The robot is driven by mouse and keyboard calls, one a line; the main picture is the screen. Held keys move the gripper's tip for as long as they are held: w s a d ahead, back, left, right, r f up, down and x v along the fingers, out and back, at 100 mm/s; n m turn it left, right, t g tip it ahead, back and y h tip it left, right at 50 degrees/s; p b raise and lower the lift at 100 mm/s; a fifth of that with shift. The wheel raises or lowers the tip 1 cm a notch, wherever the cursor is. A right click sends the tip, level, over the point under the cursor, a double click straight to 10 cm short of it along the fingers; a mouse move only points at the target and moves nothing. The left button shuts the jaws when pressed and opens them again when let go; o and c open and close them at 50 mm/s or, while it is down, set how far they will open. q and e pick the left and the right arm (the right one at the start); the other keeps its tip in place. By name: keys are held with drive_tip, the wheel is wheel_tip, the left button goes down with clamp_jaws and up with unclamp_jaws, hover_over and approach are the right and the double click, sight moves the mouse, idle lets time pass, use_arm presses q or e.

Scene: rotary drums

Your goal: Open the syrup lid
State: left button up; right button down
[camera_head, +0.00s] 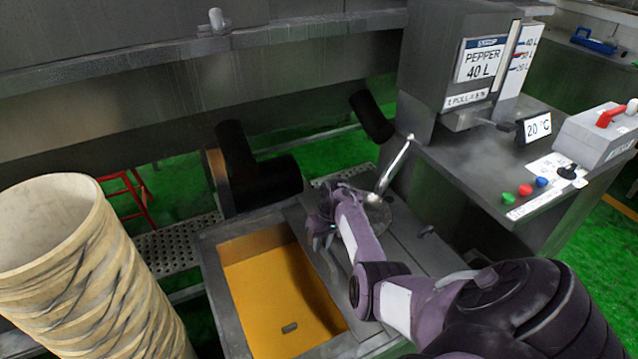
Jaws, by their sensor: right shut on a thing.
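The syrup tank (211,262) is a metal-rimmed basin at the lower middle, with orange syrup (265,285) showing in it. A flat grey metal lid (440,262) lies to the right of the orange opening, partly behind my arm. My right gripper (318,236), on the purple arm from the lower right, is at the border between the opening and the lid. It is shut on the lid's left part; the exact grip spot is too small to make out. My left gripper is out of view.
A tall ribbed cream drum (85,270) stands at the left. A slanted metal rod (393,168) rises just behind my right forearm. A pepper dispenser (430,60) and a control counter (475,165) with coloured buttons stand at the right. Black pipes (262,183) are behind the tank.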

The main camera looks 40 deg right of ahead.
drive_tip(key=c, duration=1.3)
unclamp_jaws()
drive_tip(key=shift+r, duration=0.1)
wheel_tip(320, 180, up, 7)
drive_tip(key=d, duration=0.1)
drive_tip(key=shift+s+d+r+p, duration=0.15)
drive_tip(key=shift+d+r+p, duration=0.05)
drive_tip(key=shift+p, duration=0.1)
